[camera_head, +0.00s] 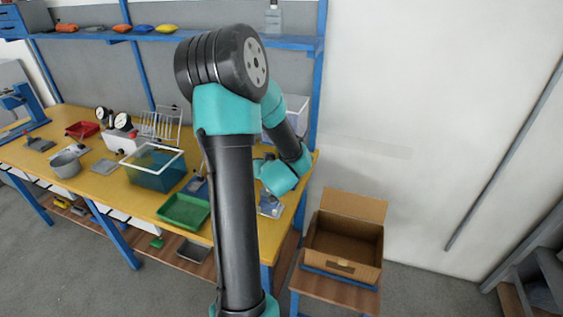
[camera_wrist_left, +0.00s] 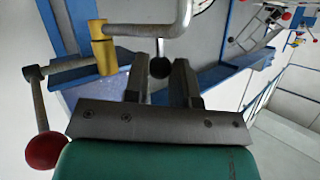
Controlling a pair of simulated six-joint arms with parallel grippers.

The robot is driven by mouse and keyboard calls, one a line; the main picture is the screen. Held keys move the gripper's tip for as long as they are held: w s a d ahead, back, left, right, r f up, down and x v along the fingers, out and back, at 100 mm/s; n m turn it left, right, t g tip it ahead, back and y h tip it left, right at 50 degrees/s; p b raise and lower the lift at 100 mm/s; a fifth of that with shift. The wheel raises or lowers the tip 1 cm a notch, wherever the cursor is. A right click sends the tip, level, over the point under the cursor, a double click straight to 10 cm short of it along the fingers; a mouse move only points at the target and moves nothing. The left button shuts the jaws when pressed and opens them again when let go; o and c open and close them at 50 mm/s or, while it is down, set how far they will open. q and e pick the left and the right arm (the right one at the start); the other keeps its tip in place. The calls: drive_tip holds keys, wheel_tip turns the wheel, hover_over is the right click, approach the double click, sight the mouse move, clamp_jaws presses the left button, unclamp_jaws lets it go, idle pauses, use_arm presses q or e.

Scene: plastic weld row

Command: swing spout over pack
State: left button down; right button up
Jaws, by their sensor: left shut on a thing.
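In the left wrist view a grey bent spout pipe (camera_wrist_left: 184,18) comes out of a brass fitting (camera_wrist_left: 103,48). A black ball knob (camera_wrist_left: 160,68) hangs from the pipe on a thin rod. My left gripper (camera_wrist_left: 164,72) has its two dark fingers on either side of this knob and is shut on it. A lever with a red ball (camera_wrist_left: 46,150) stands to the left of the gripper. In the head view my teal and black arm covers the middle, and its fingers cannot be made out. I cannot tell which thing is the pack. My right gripper is not in view.
In the head view, a yellow-topped bench (camera_head: 98,186) holds a clear tank of blue liquid (camera_head: 150,178), a green tray (camera_head: 183,212), a grey pot (camera_head: 66,165) and a red tray (camera_head: 82,130). An open cardboard box (camera_head: 345,268) stands at right. Open floor lies in front.

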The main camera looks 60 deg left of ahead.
use_arm(q)
drive_tip(key=shift+w, duration=0.1)
idle(0.4)
drive_tip(key=c, duration=0.9)
unclamp_jaws()
drive_tip(key=shift+c, duration=0.2)
drive_tip(key=shift+d, duration=0.15)
drive_tip(key=v, duration=1.7)
drive_tip(key=shift+w+d+r, duration=0.1)
drive_tip(key=shift+w+d, duration=0.05)
